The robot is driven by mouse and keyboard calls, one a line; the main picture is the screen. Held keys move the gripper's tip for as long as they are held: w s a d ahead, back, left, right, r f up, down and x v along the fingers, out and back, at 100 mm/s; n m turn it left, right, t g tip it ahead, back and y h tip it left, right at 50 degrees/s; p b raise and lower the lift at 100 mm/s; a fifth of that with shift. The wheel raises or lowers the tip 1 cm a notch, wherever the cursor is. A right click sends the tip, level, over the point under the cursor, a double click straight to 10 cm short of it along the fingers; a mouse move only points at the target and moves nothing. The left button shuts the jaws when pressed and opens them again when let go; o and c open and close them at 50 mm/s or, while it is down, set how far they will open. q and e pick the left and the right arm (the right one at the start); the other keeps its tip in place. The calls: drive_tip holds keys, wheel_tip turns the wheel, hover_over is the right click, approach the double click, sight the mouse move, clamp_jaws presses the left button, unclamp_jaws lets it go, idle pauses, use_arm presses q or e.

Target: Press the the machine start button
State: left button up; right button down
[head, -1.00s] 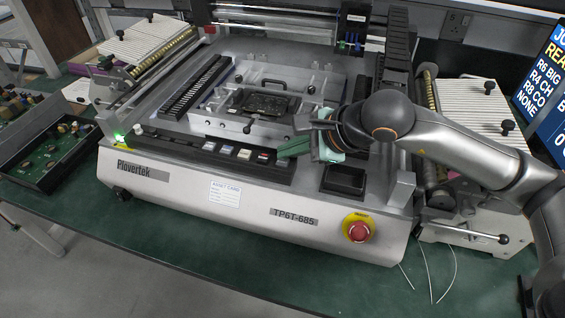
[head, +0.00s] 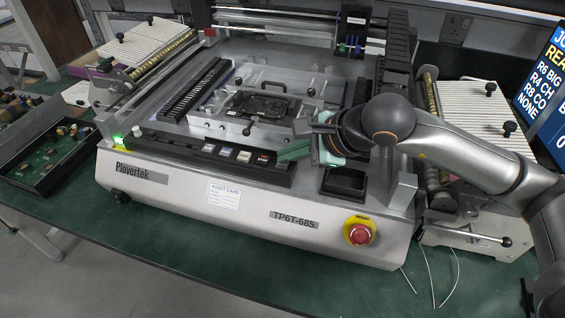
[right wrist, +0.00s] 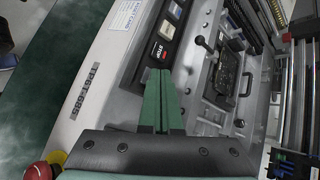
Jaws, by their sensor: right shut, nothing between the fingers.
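The machine (head: 260,205) has a dark front strip with a row of small push buttons. The pale buttons (head: 226,151) sit left of a button with red on it (head: 262,158). In the right wrist view that last button reads STOP (right wrist: 158,53), and a pale button (right wrist: 167,31) lies beyond it. I cannot read which one is start. My right gripper (head: 279,157) is shut and empty, its green fingers over the right end of the strip. In the right wrist view its fingertips (right wrist: 158,72) are just short of the STOP button; contact cannot be told. My left gripper is out of view.
A red emergency knob (head: 359,234) stands on the machine's front. A black square tray (head: 344,183) is right of the strip. A lever-topped fixture (head: 262,105) lies behind it. A green light (head: 118,137) glows at the front left. A screen (head: 545,80) is at right.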

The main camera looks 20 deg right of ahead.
drive_tip(key=shift+f, duration=0.2)
idle(0.3)
drive_tip(key=shift+r, duration=0.8)
drive_tip(key=shift+r, duration=0.1)
